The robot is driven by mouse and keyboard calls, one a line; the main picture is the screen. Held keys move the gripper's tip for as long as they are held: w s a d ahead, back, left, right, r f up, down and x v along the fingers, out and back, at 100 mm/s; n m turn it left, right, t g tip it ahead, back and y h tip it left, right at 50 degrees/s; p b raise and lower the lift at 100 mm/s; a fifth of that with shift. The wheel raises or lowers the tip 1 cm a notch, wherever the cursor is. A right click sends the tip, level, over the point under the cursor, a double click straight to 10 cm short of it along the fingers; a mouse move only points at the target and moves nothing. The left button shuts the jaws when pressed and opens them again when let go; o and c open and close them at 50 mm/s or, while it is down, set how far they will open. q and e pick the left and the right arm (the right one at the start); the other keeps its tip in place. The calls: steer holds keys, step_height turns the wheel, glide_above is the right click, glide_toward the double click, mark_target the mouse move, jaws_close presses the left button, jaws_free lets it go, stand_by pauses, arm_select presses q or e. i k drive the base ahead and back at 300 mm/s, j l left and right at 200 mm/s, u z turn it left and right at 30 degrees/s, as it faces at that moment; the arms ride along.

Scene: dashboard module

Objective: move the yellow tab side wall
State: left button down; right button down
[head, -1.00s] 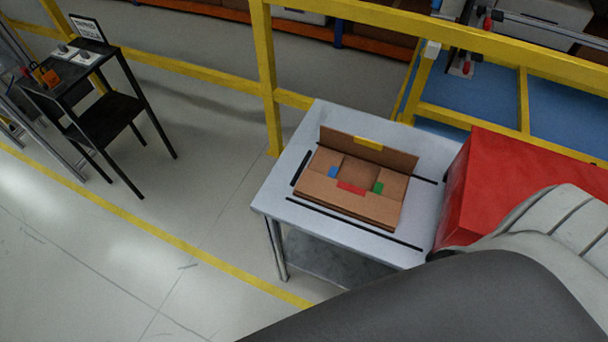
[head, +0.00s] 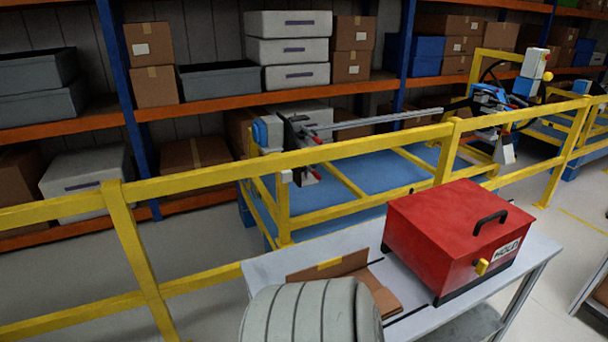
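The yellow tab side wall (head: 300,273) is a brown cardboard flap, standing raised at the back of the carton at the bottom centre. Its yellow tab (head: 329,264) is on its top edge. Only part of the carton (head: 379,295) shows to the right; a ribbed grey part, which seems to be of my own arm, hides most of it, with the red, blue and green tabs out of sight. Neither of my grippers is in view.
The carton lies on a pale table (head: 540,247). A red box (head: 445,235) with a black handle and a "HOLD" label stands right of it. A yellow railing (head: 360,143) runs behind the table, with loaded shelves (head: 190,107) beyond.

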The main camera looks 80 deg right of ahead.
mark_target(333, 267)
steer(key=i+z, duration=0.3)
steer(key=z, duration=0.2)
steer(key=i+z, duration=0.3)
steer(key=z, duration=0.15)
steer(key=i+j+z, duration=0.25)
steer(key=z, duration=0.25)
steer(key=i+z, duration=0.15)
steer(key=z, duration=0.25)
steer(key=i+j+z, duration=0.15)
steer(key=z, duration=0.3)
steer(key=i+j+z, duration=0.1)
steer(key=z, duration=0.3)
steer(key=i+j+z, duration=0.1)
steer(key=z, duration=0.35)
steer(key=j+z, duration=0.4)
steer(key=i+j+z, duration=0.15)
steer(key=z, duration=0.3)
steer(key=i+j+z, duration=0.1)
steer(key=j+z, duration=1.05)
steer(key=z, duration=0.2)
steer(key=i+j+z, duration=0.1)
steer(key=i+j, duration=0.15)
steer(key=i, duration=0.2)
